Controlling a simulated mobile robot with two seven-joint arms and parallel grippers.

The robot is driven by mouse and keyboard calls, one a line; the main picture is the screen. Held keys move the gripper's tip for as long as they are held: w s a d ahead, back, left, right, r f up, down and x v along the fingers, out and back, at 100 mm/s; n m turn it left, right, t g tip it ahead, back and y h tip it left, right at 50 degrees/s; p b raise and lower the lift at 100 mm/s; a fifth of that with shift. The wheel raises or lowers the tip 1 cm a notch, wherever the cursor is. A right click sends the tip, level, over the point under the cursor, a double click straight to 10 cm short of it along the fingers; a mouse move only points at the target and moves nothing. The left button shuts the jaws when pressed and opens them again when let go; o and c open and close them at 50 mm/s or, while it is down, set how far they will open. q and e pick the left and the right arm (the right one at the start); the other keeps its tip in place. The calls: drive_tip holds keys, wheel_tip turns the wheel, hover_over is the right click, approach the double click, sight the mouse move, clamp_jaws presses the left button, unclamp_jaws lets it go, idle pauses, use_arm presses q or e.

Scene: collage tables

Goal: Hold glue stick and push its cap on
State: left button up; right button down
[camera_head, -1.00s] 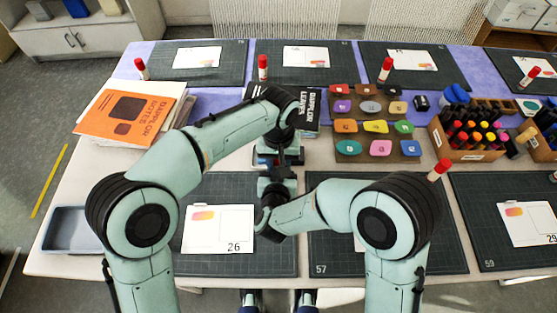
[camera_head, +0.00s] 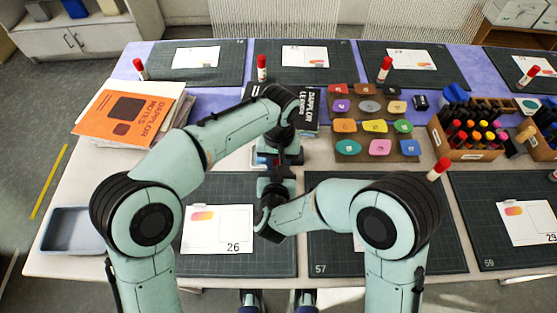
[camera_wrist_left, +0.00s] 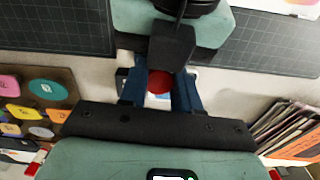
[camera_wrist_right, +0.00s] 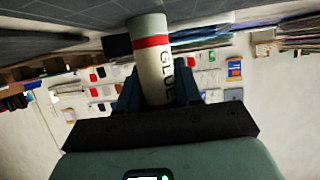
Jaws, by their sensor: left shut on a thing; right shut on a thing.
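My left gripper (camera_wrist_left: 160,92) is shut on the red cap (camera_wrist_left: 160,82), whose round end shows between the blue fingers in the left wrist view. My right gripper (camera_wrist_right: 158,95) is shut on the glue stick (camera_wrist_right: 153,65), a white tube with a red band, GLUE lettering and a pale end pointing away from the hand. In the head view the left gripper (camera_head: 279,160) and right gripper (camera_head: 276,184) are close together, one beyond the other, above the table's middle. The arms hide the stick and cap there. I cannot tell whether cap and stick touch.
Cutting mats with cards (camera_head: 217,229) lie along the near edge. An orange book (camera_head: 124,118) tops a pile at left, above a grey tray (camera_head: 75,236). Colored pads (camera_head: 375,127) and a marker box (camera_head: 463,154) stand right. Other red-capped glue sticks (camera_head: 262,68) stand on the table.

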use_arm(q)
drive_tip(key=shift+s+f, duration=0.25)
drive_tip(key=shift+s, duration=0.15)
use_arm(e)
drive_tip(key=shift+w+d+r, duration=0.1)
drive_tip(key=shift+w+r, duration=0.2)
use_arm(q)
drive_tip(key=shift+a+f, duration=0.2)
drive_tip(key=shift+f, duration=0.4)
use_arm(e)
drive_tip(key=shift+s, duration=0.1)
idle(0.6)
use_arm(q)
drive_tip(key=o, duration=0.7)
drive_tip(key=shift+r, duration=0.1)
drive_tip(key=shift+d+r, duration=0.2)
drive_tip(key=shift+r, duration=1.95)
use_arm(e)
drive_tip(key=shift+f, duration=0.2)
use_arm(q)
drive_tip(key=shift+w, duration=0.1)
drive_tip(key=c, duration=0.5)
drive_tip(key=shift+o, duration=0.2)
use_arm(e)
drive_tip(key=shift+s, duration=0.1)
use_arm(q)
drive_tip(key=shift+w+a+f, duration=0.1)
drive_tip(key=shift+f, duration=0.05)
